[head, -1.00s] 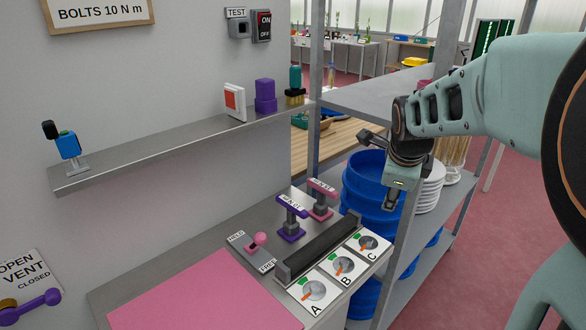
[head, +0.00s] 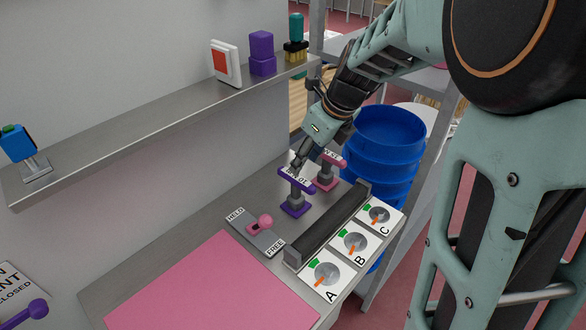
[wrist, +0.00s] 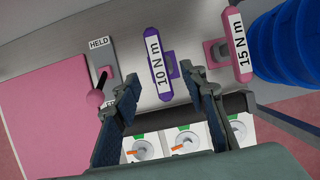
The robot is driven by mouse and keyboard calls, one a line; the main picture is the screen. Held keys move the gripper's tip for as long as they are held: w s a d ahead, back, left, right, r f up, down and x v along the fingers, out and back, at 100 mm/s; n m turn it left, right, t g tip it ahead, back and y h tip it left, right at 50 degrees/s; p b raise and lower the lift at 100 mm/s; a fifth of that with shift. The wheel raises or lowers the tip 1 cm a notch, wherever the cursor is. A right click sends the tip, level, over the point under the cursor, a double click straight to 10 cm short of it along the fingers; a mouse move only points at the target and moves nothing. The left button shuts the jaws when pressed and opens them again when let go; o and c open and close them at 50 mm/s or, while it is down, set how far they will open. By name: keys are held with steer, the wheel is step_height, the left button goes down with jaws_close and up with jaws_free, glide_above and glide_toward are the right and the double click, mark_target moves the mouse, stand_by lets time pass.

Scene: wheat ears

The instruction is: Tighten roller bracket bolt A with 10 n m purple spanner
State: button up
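The purple spanner (head: 296,181), labelled 10 N m in the wrist view (wrist: 162,68), stands upright on its purple base on the metal bench. The pink 15 N m spanner (head: 330,158) stands just behind it, and to its right in the wrist view (wrist: 239,45). My gripper (head: 298,166) is above the purple spanner, pointing down. In the wrist view its two fingers (wrist: 166,92) are wide apart and empty, with the purple spanner beyond and between them. Bolt dial A (head: 327,275) is nearest at the bench's front edge, beside B (head: 355,243) and C (head: 379,215). Each has an orange pointer and green mark.
A dark roller (head: 328,223) lies between the spanners and the dials. A pink-knobbed HELD/FREE lever (head: 264,222) stands left of it, beside a pink mat (head: 212,285). Blue buckets (head: 387,145) are stacked at the right. A wall shelf (head: 150,125) runs above the bench.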

mark_target(296, 191)
steer(key=x, duration=0.8)
steer(key=shift+s+f, duration=0.15)
steer(key=shift+s, duration=0.05)
jaws_close()
